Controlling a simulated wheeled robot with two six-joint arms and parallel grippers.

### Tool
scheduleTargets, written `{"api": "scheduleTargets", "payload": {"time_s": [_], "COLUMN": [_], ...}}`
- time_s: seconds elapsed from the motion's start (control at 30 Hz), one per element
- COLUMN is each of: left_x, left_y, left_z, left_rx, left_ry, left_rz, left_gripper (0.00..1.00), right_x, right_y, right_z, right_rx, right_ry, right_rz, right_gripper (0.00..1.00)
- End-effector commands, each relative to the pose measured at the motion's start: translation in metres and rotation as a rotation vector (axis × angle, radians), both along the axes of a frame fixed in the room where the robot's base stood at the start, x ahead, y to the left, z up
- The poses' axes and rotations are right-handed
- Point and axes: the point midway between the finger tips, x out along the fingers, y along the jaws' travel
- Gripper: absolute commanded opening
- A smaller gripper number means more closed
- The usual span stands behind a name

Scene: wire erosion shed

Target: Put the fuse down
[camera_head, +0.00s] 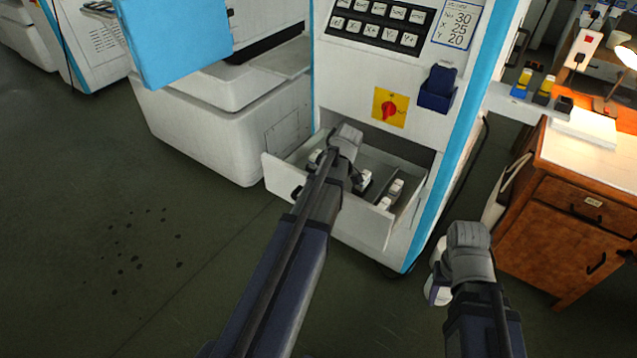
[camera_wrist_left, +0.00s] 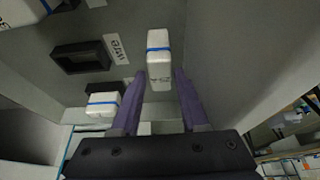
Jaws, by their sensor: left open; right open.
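A white fuse with a blue band (camera_wrist_left: 158,48) lies in the open drawer (camera_head: 349,215), as the left wrist view shows. My left gripper (camera_wrist_left: 159,76) is open, with one purple finger on each side of the fuse's near end. Whether the fingers touch it I cannot tell. In the head view my left arm reaches down into the drawer and largely hides this gripper. My right gripper (camera_head: 438,285) is open and seems empty, low in front of the drawer's right side, partly hidden by its own wrist.
A second blue-banded white block (camera_wrist_left: 103,103) and a black holder (camera_wrist_left: 82,59) beside a "wire" label (camera_wrist_left: 117,48) are in the drawer. A divider (camera_head: 407,190) runs through it. A red rotary switch (camera_head: 390,108) sits above. A wooden cabinet (camera_head: 560,215) stands right; the left floor is clear.

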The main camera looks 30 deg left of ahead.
Motion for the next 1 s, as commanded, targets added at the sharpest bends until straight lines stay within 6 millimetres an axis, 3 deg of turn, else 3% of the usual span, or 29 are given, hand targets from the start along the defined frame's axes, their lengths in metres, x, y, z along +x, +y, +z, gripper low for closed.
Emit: {"api": "scheduleTargets", "payload": {"time_s": [0.23,0.7,1.0], "left_x": [-0.001,-0.003,-0.004], "left_y": [-0.005,-0.034,-0.045], "left_z": [0.028,0.101,0.121], "left_rx": [0.002,0.003,0.004], "left_ry": [0.002,0.003,0.003], "left_rz": [-0.002,-0.002,-0.002], "left_gripper": [0.44,0.44,0.44], "right_x": [0.0,0.0,0.0], "right_y": [0.0,0.0,0.0], "right_z": [0.028,0.101,0.121], "right_rx": [0.0,0.0,0.0], "right_ry": [0.0,0.0,0.0], "right_rz": [0.0,-0.001,-0.001], "right_gripper": [0.5,0.5,0.5]}}
